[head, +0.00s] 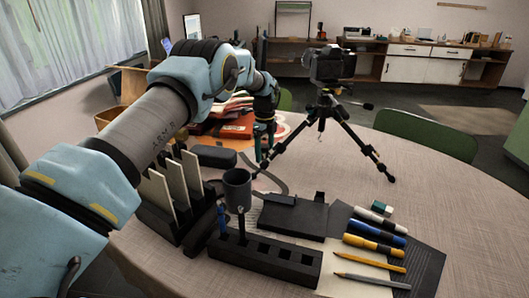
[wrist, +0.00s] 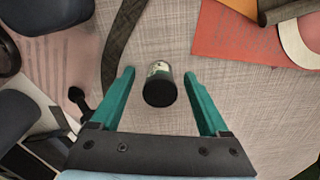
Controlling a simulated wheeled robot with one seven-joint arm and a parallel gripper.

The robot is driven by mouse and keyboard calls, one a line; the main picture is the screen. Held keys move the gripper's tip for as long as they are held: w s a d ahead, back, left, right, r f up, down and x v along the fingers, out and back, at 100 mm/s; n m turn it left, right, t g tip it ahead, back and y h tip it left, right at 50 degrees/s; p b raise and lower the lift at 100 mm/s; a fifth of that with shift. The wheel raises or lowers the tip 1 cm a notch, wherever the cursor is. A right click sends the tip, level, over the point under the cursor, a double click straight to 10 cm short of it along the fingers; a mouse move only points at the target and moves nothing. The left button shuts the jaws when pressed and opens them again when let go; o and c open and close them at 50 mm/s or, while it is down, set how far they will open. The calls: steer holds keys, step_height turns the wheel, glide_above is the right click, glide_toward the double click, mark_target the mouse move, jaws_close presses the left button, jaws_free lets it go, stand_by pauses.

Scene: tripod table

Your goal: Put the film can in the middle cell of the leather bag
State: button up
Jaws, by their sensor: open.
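The film can (wrist: 159,82) is a small dark cylinder with a pale label band, on the cloth-covered table. In the wrist view it lies between the teal fingers of my gripper (wrist: 159,73), with a gap on both sides. My gripper is open and empty; how far above the can its tips are is hard to tell. In the head view my gripper (head: 263,150) points down left of the tripod, and I cannot make out the can there. I cannot identify the leather bag or its middle cell for sure; a dark strap (wrist: 123,45) curves left of the can.
A camera tripod (head: 325,115) stands right of my gripper. Red sheets (wrist: 240,38) lie upper right in the wrist view. The table's right side is clear.

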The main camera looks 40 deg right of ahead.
jaws_close()
stand_by(0.5)
steer(key=shift+r, duration=0.1)
